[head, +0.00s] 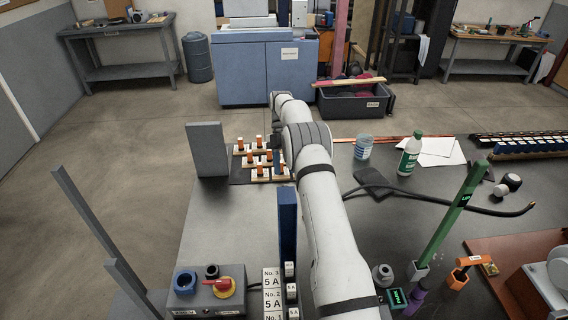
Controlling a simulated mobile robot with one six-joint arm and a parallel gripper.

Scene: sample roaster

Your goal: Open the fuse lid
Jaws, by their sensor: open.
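The fuse box (240,173) lies on the far left part of the dark worktable, a dark base with several orange-topped fuses on pale strips. A flat grey panel, apparently the fuse lid (207,150), stands nearly upright along its left side, clear of the fuses. My gripper (278,157) is at the right edge of the fuse box, to the right of the lid and apart from it. It is open and small in view. My arm hides part of the box's right side. I see nothing held.
A blue post (287,225) stands by labelled fuse holders (272,293) in front. A switch box (206,291) with a red and yellow knob is at front left.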

